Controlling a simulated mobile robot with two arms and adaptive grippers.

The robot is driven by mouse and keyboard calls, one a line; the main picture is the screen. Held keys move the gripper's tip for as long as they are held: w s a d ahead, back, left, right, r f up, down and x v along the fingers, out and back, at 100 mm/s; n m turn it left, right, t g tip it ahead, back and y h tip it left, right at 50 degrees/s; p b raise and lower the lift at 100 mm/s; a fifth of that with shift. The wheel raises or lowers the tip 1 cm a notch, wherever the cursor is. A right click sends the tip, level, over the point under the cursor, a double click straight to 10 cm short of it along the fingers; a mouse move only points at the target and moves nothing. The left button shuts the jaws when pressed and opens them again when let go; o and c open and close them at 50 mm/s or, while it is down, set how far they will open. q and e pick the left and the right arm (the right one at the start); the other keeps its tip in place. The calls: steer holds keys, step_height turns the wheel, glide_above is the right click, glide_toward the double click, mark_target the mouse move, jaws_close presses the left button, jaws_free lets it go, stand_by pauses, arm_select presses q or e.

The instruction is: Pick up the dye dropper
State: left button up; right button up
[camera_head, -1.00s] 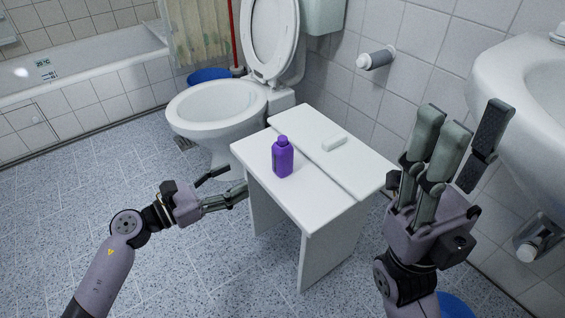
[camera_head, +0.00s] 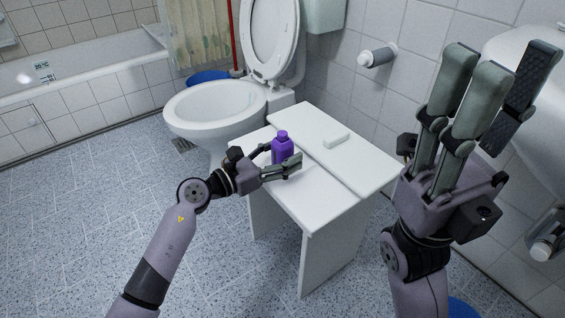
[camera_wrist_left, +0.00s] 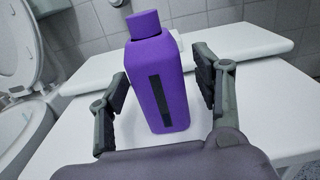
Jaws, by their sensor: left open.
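The dye dropper is a purple bottle (camera_head: 282,148) with a purple cap, upright on the white stool (camera_head: 343,215). My left gripper (camera_head: 276,160) is open, with its fingers on either side of the bottle. In the left wrist view the bottle (camera_wrist_left: 158,80) stands between the two fingers of the left gripper (camera_wrist_left: 163,85). A gap shows on the right; on the left the finger is close to the bottle. My right gripper (camera_head: 485,85) is raised at the right with its fingers apart, empty and away from the stool.
A small white block (camera_head: 336,140) lies on the stool behind the bottle. A toilet (camera_head: 215,103) stands behind the stool, and a sink (camera_head: 520,75) is at the right. A bathtub (camera_head: 75,80) is at the far left. The floor at left is clear.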

arm_select(q)
steer(key=shift+d, duration=0.1)
steer(key=c, duration=1.4)
steer(key=shift+r, duration=0.1)
